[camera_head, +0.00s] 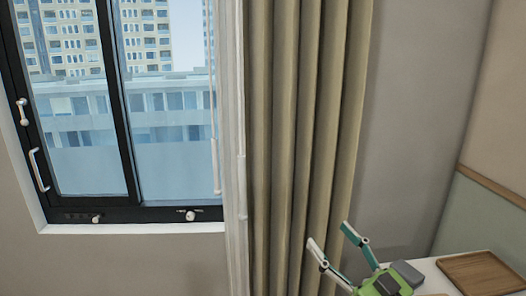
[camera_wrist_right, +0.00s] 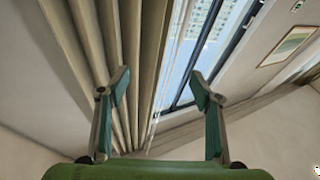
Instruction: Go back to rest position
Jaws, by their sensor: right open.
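My right gripper (camera_head: 332,245) shows at the bottom of the head view, to the right of centre, in front of the curtain's lower part. Its two green-and-grey fingers point up and stand wide apart. In the right wrist view the fingers (camera_wrist_right: 159,92) are also spread, with nothing between them. My left gripper is in neither view.
A white surface (camera_head: 436,279) at the lower right bears a brown wooden tray (camera_head: 482,272) and a small grey object (camera_head: 407,272), close to my right gripper. A beige curtain (camera_head: 290,130) hangs beside a dark-framed window (camera_head: 125,110). A framed picture (camera_wrist_right: 287,46) hangs on the wall.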

